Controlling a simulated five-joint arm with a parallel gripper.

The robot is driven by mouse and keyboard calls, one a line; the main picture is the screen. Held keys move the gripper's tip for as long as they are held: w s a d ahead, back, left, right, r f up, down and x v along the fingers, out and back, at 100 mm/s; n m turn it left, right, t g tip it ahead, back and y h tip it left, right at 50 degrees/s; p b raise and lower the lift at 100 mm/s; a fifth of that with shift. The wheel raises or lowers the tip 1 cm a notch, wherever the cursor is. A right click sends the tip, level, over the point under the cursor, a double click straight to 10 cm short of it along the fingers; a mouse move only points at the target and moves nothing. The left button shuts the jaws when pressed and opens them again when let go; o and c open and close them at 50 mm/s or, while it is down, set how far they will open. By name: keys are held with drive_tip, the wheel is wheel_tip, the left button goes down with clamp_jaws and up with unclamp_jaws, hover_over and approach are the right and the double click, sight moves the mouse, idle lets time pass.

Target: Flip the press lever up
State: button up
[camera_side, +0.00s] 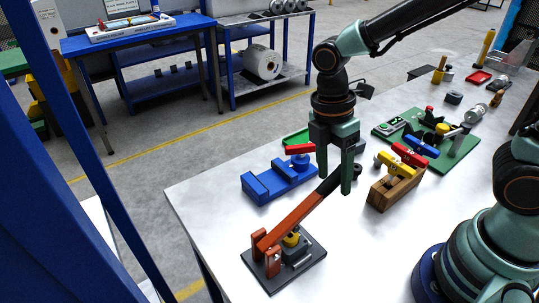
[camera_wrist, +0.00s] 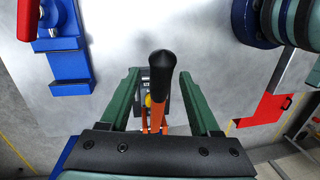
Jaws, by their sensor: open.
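The press lever (camera_side: 294,217) is an orange arm with a black grip (camera_wrist: 162,72). It slopes up and to the right from its orange pivot posts on a dark base plate (camera_side: 303,272). A yellow part (camera_side: 292,239) sits under the lever near the pivot. My gripper (camera_side: 335,180) points down at the grip end, with its fingers open. In the wrist view the grip lies between the two green fingers (camera_wrist: 159,75), with a visible gap on each side. Contact with the grip is not visible.
A blue vise (camera_side: 276,181) with a red handle stands behind the lever. A wooden block (camera_side: 394,191) with yellow and red clamp parts stands close to the right of my gripper. A green board (camera_side: 453,157) with fixtures is farther right. The front table surface is mostly clear.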

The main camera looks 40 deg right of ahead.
drive_tip(key=shift+c, duration=0.3)
clamp_jaws()
drive_tip(key=shift+w+r, duration=0.1)
idle(1.1)
